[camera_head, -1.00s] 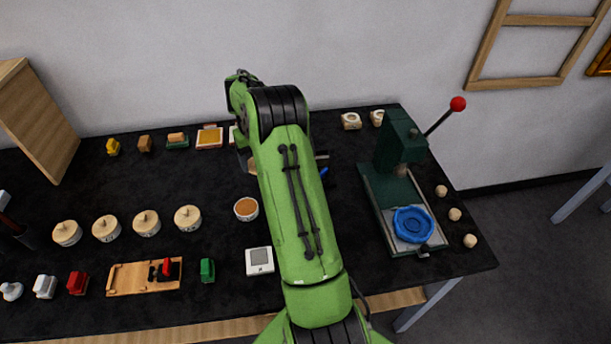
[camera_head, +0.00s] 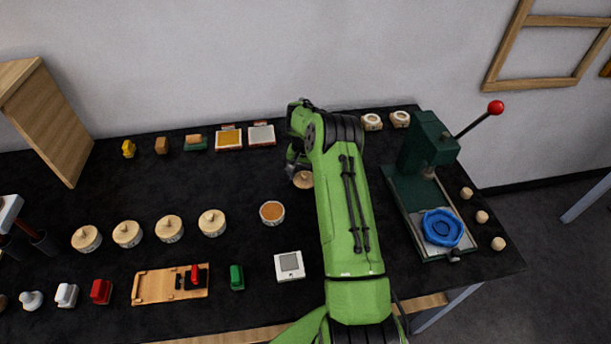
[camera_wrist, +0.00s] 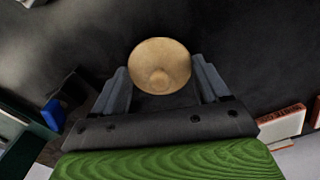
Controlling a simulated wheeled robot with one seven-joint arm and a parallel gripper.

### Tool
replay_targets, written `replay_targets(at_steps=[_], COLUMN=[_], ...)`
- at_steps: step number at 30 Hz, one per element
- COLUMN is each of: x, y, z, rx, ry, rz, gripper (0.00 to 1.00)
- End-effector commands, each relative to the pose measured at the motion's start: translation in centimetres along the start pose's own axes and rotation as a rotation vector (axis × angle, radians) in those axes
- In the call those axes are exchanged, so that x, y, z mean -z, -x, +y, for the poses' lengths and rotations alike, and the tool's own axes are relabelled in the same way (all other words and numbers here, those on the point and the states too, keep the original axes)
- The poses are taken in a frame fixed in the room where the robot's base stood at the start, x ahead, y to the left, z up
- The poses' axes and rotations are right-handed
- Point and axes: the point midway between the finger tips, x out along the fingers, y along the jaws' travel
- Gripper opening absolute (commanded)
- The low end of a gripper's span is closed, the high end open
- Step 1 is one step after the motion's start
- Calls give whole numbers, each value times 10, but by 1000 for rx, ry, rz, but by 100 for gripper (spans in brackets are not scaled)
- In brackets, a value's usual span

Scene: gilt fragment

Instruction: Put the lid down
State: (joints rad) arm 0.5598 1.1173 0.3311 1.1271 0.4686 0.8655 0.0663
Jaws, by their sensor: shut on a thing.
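The lid (camera_wrist: 158,62) is a round pale wooden disc with a small knob. In the wrist view it sits between the two fingers of my gripper (camera_wrist: 160,84), which is shut on it. In the head view the lid (camera_head: 304,181) shows just left of my green arm, to the right of and behind an open round jar (camera_head: 271,213) with orange-brown contents. Whether the lid touches the black table top (camera_head: 250,180) I cannot tell. My arm hides part of the table to the right of the lid.
Several lidded jars (camera_head: 169,229) stand in a row to the left. A white square device (camera_head: 289,266) lies in front of the open jar. A green press (camera_head: 428,150) with a blue ring (camera_head: 442,228) stands at right. Small trays (camera_head: 229,139) line the back.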

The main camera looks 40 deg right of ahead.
Motion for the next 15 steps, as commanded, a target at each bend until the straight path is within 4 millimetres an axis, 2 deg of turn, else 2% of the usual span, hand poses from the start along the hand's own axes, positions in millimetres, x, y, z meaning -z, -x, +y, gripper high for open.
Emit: replay_targets(at_steps=[1,11,12,15], x=[0,0,0,0], y=[-6,-10,-9,-8], z=[0,0,0,0], rx=[1,0,0,0], ry=[0,0,0,0], rz=[-1,1,1,1], gripper=[46,46,81,96])
